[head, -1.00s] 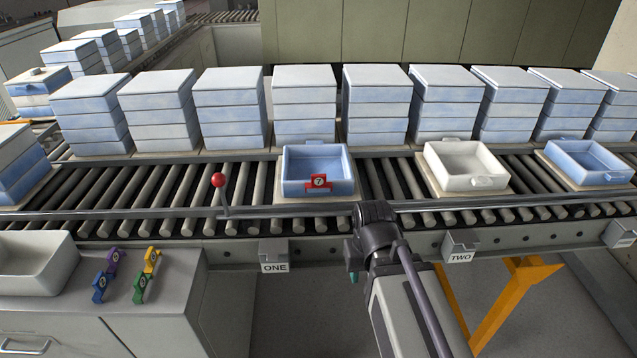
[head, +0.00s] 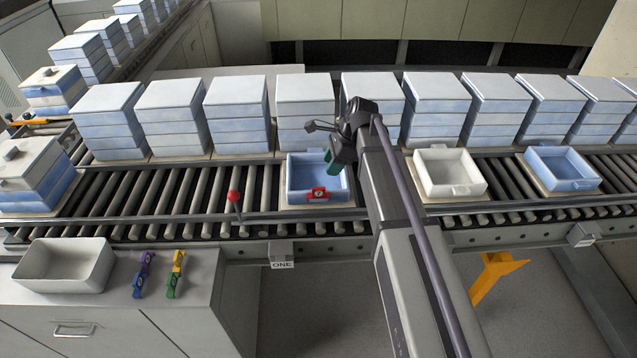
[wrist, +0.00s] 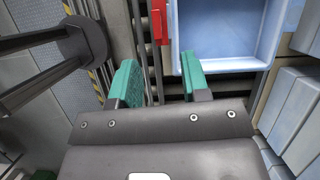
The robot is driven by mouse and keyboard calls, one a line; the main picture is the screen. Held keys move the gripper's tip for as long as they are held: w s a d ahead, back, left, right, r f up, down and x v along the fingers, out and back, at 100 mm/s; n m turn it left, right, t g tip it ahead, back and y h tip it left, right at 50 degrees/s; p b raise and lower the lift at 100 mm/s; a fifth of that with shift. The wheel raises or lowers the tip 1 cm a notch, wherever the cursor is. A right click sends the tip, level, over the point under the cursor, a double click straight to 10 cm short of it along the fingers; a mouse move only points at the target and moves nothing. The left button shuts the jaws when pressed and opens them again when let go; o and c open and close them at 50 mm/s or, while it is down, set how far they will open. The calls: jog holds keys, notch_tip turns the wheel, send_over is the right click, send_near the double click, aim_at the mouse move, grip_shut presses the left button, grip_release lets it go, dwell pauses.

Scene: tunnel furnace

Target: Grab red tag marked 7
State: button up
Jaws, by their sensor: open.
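The red tag marked 7 (head: 318,194) hangs on the near wall of a blue tray (head: 316,177) on the roller conveyor. In the wrist view the red tag (wrist: 159,22) shows at the top, on the left wall of the blue tray (wrist: 222,34). My gripper (head: 335,158) is at the tray's right side, close to its far right corner. Its two green fingers also show in the wrist view (wrist: 158,80), apart with nothing between them. The tag lies ahead of the fingers, not between them. The number cannot be read in the wrist view.
Stacks of blue-white trays (head: 236,110) line the conveyor's far side. A red-knobbed lever (head: 234,200) stands left of the tagged tray. A white tray (head: 447,172) sits to the right. Coloured tags (head: 174,274) and an empty bin (head: 62,265) rest on the left counter.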

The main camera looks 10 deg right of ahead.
aim_at(320, 188)
jog(key=shift+m, duration=0.4)
jog(key=b+x, duration=0.2)
jog(key=x, duration=0.1)
jog(key=b+x, duration=0.3)
jog(key=shift+s+d+f+b, duration=0.1)
jog(key=shift+s+d+b, duration=0.1)
jog(key=shift+b, duration=0.1)
jog(key=shift+a, duration=0.15)
jog(key=b+x, duration=0.4)
jog(key=shift+s+f, duration=0.1)
jog(key=shift+f, duration=0.3)
jog(key=shift+a+f+b, duration=0.1)
jog(key=shift+f+b, duration=0.1)
jog(key=shift+b, duration=0.25)
jog(key=shift+r, duration=0.25)
grip_shut()
